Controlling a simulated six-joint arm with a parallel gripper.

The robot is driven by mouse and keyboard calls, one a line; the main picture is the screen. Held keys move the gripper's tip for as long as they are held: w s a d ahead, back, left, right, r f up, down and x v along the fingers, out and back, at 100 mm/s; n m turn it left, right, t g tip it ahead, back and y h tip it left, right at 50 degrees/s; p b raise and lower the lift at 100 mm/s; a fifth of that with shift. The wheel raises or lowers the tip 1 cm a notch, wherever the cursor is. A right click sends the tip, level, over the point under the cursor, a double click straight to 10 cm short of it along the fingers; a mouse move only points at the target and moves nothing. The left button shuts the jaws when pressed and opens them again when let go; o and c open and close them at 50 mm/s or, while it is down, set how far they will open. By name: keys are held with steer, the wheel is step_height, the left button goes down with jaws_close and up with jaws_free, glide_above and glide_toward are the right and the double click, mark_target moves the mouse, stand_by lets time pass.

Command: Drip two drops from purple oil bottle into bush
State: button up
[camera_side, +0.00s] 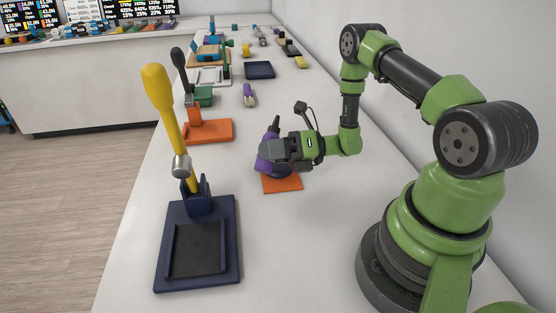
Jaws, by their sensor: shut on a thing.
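The purple oil bottle (264,165) is held between the grey jaws of my gripper (272,152). Its dark nozzle (275,123) points up, and the jaws hide much of its body. The bottle is over or on a small orange plate (283,185); I cannot tell whether it touches the plate. I cannot pick out the bush with certainty.
A navy press-like stand (231,258) with a long yellow lever (164,100) stands at the front left. An orange-based stand (217,131) is behind it. A navy tray (260,70) and several small items lie farther back. The bench right of the navy stand is clear.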

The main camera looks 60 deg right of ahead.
steer(key=shift+w+d+f+n, duration=0.1)
steer(key=shift+d+f+n, duration=0.1)
steer(key=shift+n, duration=0.1)
steer(key=shift+r, duration=0.1)
steer(key=shift+r, duration=3.4)
steer(key=n+g+h, duration=0.1)
steer(key=n+h, duration=0.1)
steer(key=n, duration=0.1)
steer(key=shift+n, duration=0.4)
steer(key=shift+n+h, duration=1.3)
steer(key=shift+n, duration=0.3)
